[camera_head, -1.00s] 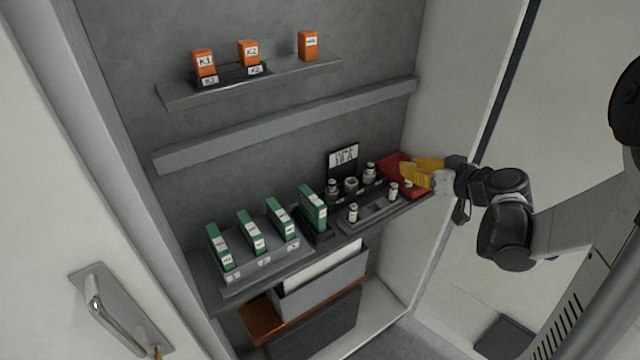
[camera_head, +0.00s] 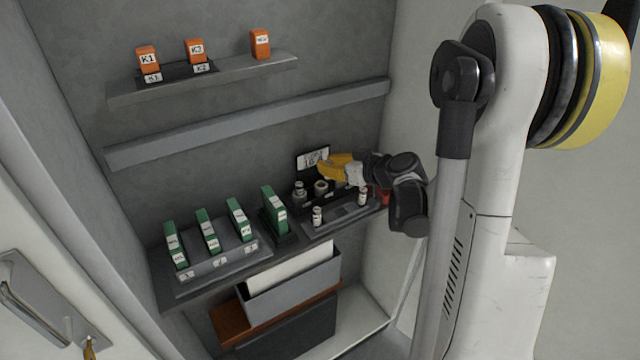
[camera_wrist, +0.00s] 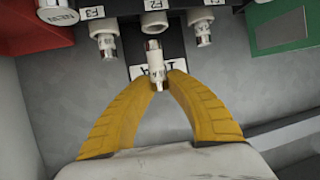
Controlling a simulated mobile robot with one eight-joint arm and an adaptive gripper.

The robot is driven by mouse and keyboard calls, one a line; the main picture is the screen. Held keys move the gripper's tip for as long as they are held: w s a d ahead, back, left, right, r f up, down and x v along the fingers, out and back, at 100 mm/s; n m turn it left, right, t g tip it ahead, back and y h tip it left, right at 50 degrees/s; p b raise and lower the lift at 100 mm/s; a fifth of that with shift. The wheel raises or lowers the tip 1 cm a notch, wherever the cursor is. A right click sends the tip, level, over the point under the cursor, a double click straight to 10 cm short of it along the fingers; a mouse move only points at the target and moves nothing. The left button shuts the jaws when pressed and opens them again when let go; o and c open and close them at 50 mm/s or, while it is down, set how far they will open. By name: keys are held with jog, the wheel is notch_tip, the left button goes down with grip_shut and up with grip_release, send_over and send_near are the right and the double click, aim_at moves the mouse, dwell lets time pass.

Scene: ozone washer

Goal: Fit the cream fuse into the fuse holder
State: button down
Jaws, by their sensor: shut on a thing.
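My gripper (camera_head: 326,166) has yellow fingers and is above the back row of the lower shelf. In the wrist view its fingertips (camera_wrist: 166,80) are shut on a cream fuse (camera_wrist: 156,64) with metal end caps. The dark fuse holder (camera_wrist: 127,38) lies beyond it, with a labelled cream fuse seated on each side. A pale round part (camera_wrist: 154,20) sits between them, close to the held fuse's far end. Whether they touch cannot be told. The fuse holder's row shows in the head view, with one fuse (camera_head: 299,190) at its left; the gripper partly hides the rest.
A grey tray (camera_head: 340,222) in front carries two upright small fuses. Green modules (camera_head: 273,209) stand to the left, and a red item (camera_head: 384,197) lies at right. A white sign (camera_head: 312,156) stands behind. Orange relays (camera_head: 147,59) are on the upper shelf.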

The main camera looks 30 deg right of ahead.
jog(key=shift+w+a+f, duration=0.55)
jog(key=shift+w+f, duration=0.1)
jog(key=shift+w, duration=0.2)
jog(key=shift+w+f+b, duration=0.1)
jog(key=shift+f+b, duration=0.1)
jog(key=shift+b, duration=0.1)
notch_tip(320, 180, down, 4)
jog(key=shift+r+b, duration=0.1)
jog(key=shift+b, duration=0.9)
jog(key=shift+r, duration=0.1)
jog(key=c, duration=1.4)
grip_release()
